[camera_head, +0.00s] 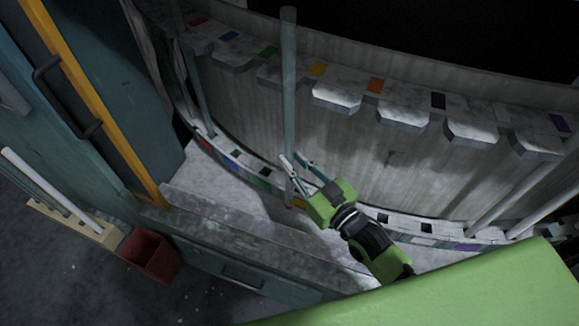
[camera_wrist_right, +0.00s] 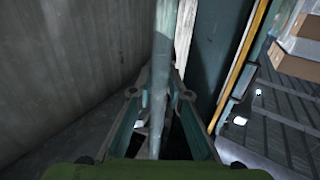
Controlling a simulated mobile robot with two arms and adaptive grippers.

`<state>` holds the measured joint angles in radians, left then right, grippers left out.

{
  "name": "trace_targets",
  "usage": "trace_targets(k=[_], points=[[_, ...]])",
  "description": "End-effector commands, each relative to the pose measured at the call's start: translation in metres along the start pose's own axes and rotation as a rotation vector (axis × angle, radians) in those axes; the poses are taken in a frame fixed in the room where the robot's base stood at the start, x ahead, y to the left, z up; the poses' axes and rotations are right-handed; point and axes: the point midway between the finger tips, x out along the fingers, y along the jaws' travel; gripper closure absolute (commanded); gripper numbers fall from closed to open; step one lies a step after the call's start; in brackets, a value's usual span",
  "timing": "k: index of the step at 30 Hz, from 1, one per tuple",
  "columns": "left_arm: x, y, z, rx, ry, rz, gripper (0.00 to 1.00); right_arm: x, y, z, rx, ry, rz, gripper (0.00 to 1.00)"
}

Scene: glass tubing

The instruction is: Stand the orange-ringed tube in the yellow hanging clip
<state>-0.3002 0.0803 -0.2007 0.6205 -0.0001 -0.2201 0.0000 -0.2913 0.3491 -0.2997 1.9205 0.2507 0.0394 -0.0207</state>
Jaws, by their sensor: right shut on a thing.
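My right gripper (camera_head: 303,170) is shut on a long grey-green glass tube (camera_head: 289,95), which stands nearly upright. The tube also shows between the fingers in the wrist view (camera_wrist_right: 162,50). A small orange-red band shows near its lower end, just above the lower ledge; I cannot tell whether the end touches. The yellow-marked hanging clip (camera_head: 317,69) is on the upper rail. In the head view the tube's upper part passes left of the yellow mark, between it and the green mark. My left gripper is not in view.
Other tubes stand at the rail's left (camera_head: 198,90) and right (camera_head: 510,195). The lower ledge (camera_head: 215,190) carries coloured marks and dark holes. A teal cabinet with a yellow edge (camera_head: 95,100) is at left. A red bin (camera_head: 150,254) and a tube rack (camera_head: 75,225) are at lower left.

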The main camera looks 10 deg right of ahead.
Motion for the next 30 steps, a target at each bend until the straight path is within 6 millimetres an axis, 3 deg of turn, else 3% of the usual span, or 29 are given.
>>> trace_targets(k=[30], points=[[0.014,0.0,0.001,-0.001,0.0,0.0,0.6,0.032,0.065,0.0,-0.001,0.002,0.0,1.0]])
